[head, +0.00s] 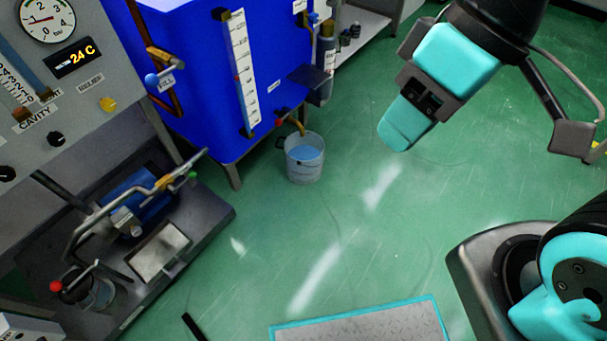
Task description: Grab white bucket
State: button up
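The white bucket (304,167) stands upright on the green floor, beside the front corner of the blue tank. It looks pale grey-white and holds blue liquid. A tap with a yellow spout (297,127) is just above its rim. My gripper (396,137) is in the upper right of the head view, up and to the right of the bucket and apart from it. Its turquoise fingertip part points down and left. Only one side of the gripper shows clearly, so I cannot tell its opening. Nothing is seen held in it.
The blue tank (190,75) with a white scale stands behind the bucket. A grey control panel (90,130) is at the left, above a dark platform (200,232) with a pump. A shelf (362,25) is at the back. The green floor right of the bucket is clear.

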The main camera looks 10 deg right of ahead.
aim_at(305, 157)
jog(key=z, duration=0.55)
jog(key=i, duration=0.85)
jog(key=u, duration=1.85)
